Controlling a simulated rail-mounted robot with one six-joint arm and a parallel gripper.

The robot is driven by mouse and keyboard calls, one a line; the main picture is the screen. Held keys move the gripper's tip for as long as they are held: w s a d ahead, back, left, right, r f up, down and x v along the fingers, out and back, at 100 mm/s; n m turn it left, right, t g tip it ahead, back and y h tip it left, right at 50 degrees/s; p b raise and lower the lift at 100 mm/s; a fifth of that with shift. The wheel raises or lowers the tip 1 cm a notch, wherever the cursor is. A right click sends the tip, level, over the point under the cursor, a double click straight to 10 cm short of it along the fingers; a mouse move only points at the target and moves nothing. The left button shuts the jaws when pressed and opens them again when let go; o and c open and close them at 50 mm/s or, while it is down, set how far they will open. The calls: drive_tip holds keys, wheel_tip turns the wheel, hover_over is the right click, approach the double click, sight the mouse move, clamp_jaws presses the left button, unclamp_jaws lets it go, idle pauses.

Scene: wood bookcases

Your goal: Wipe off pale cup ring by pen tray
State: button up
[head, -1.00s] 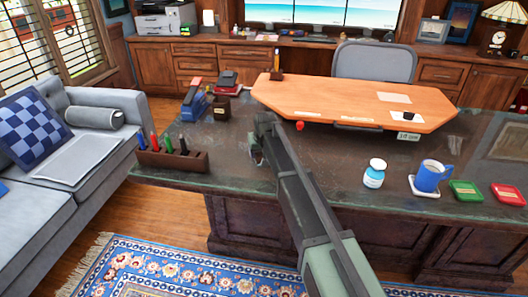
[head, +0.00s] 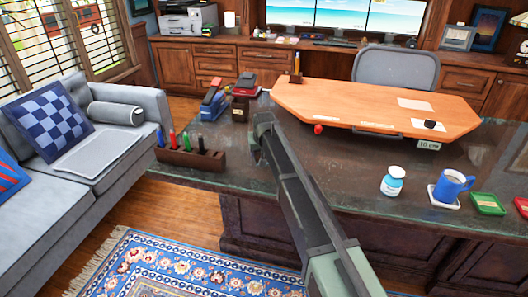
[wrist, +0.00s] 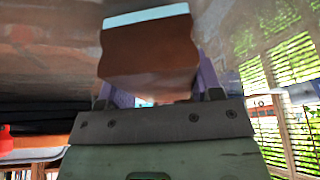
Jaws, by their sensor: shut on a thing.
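The pen tray (head: 188,159) is a dark brown block holding several upright coloured pens, at the left end of the dark desk (head: 340,170). My gripper (head: 257,158) is low over the desk, to the right of the tray; my own arm partly hides it in the head view. In the wrist view my gripper (wrist: 160,98) is shut on a brown sponge-like block (wrist: 150,52) with a pale edge. The block is close to the desk surface; I cannot tell whether it touches. I cannot make out the pale cup ring in either current view.
A blue stapler (head: 213,103) and a small brown holder (head: 240,109) stand behind my gripper. An orange-brown desktop panel (head: 360,103) lies beyond. The desk between gripper and bottle is clear.

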wheel_tip(320, 180, up, 9)
drive_tip(key=p, duration=0.9)
drive_tip(key=shift+r, duration=0.15)
drive_tip(key=shift+d, duration=0.1)
